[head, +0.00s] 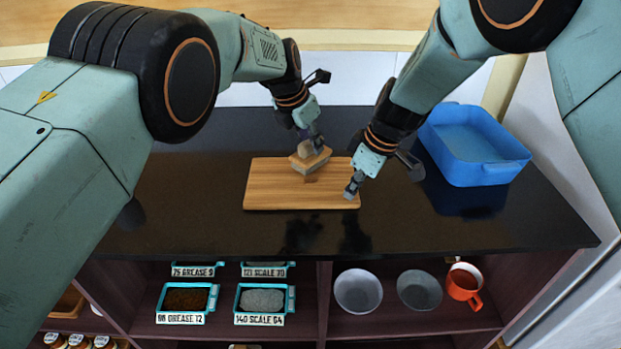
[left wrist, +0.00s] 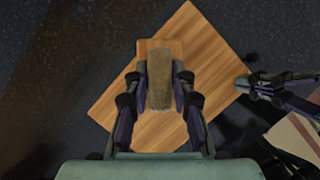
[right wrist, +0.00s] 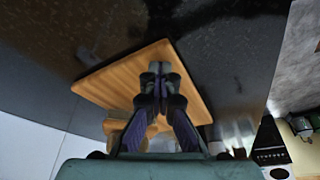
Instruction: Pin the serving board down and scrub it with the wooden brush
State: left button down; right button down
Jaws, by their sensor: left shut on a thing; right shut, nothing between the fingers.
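The wooden serving board (head: 275,192) lies flat on the dark counter, and it also shows in the left wrist view (left wrist: 208,55) and the right wrist view (right wrist: 118,82). My left gripper (head: 312,143) is shut on the wooden brush (head: 311,162), which is over the board's upper middle; the brush fills the jaws in the left wrist view (left wrist: 160,75). Whether its bristles touch the board I cannot tell. My right gripper (head: 353,186) is shut and empty, with its tips at the board's right edge. Its fingertips hide part of the board in the right wrist view (right wrist: 158,72).
A blue tub (head: 475,145) stands on the counter at the right. Shelves below hold labelled trays (head: 262,302), two bowls (head: 358,290) and an orange mug (head: 464,285). The counter left of the board (head: 190,190) is clear.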

pick_arm(q)
jog(key=shift+r, duration=1.9)
jog(key=a, duration=1)
send_over(314, 161)
jog(key=shift+s+a, duration=0.35)
jog(key=shift+s, duration=0.1)
jog(key=shift+f, duration=0.25)
jog(key=shift+f, duration=0.35)
jog(key=shift+f, duration=1.9)
jog(key=shift+w+r, duration=0.1)
